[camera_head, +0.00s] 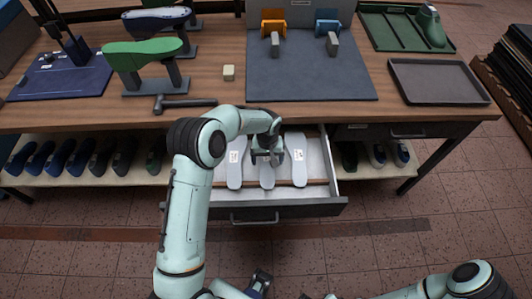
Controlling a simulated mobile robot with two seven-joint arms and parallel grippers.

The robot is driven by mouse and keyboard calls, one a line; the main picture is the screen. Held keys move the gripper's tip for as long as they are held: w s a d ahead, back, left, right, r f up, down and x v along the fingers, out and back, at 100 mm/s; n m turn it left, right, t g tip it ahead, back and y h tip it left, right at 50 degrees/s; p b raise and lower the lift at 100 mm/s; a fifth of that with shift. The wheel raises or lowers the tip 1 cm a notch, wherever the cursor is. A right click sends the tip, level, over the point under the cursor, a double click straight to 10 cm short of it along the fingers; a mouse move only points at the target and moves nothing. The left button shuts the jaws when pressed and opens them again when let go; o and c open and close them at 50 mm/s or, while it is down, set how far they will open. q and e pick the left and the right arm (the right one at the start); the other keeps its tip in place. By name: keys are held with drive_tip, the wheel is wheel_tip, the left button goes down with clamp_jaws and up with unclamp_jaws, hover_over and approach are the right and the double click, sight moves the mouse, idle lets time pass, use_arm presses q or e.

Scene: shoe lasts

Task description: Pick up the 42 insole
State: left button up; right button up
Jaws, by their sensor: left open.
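Three long pale insoles lie side by side in an open drawer (310,199): a left insole (235,175), a middle insole (267,180) and a right insole (299,172). The left and right ones bear small white labels with dark print, too small to read, so I cannot tell which is the 42 insole. My left gripper (267,159) points down over the middle insole and hides part of it. It is open; I cannot tell whether its fingers touch the insole. My right arm shows at the bottom right, but its gripper is not clearly seen.
The tabletop (350,110) overhangs the drawer's back. On it are a hammer (185,104), a green shoe last (140,52) on a stand, a grey mat (310,80) and a dark tray (438,81). Shoes (75,158) line the shelf below. Floor in front is clear.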

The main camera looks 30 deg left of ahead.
use_arm(q)
drive_tip(key=shift+f, duration=0.25)
idle(0.3)
drive_tip(key=c, duration=1.1)
